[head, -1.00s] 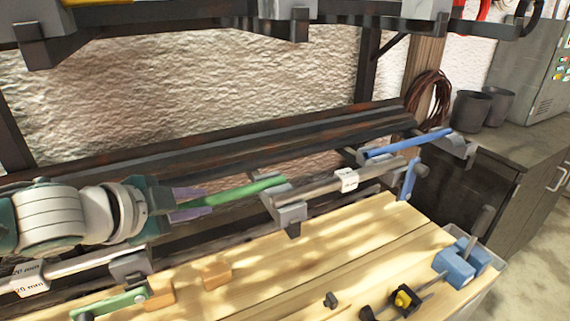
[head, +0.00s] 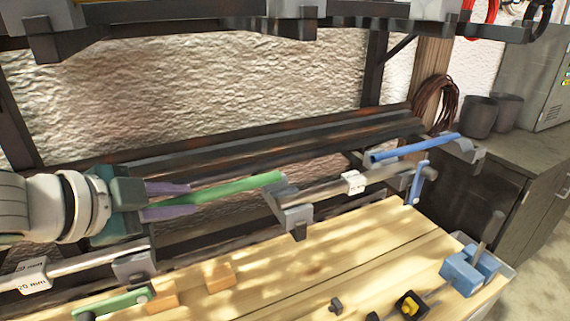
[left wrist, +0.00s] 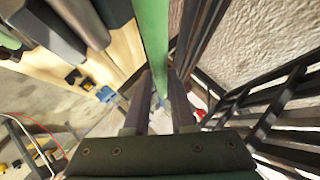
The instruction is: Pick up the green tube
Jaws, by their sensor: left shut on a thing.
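The green tube (head: 238,188) is a long, slim bar, slanting up to the right in the head view. My left gripper (head: 186,198) has its two purple fingers around the tube's left part and is shut on it. The tube's right end is close to a grey bracket (head: 296,217); I cannot tell whether they touch. In the left wrist view, the green tube (left wrist: 151,40) runs up from between the fingers of the left gripper (left wrist: 160,88). My right gripper is not in view.
A blue tube (head: 415,148) lies at the right, above a steel tube (head: 330,190) with a white label. The wooden bench (head: 350,245) carries small blocks, a green lever (head: 110,303) and a blue clamp (head: 468,270). An overhead rack (head: 200,28) crosses the top.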

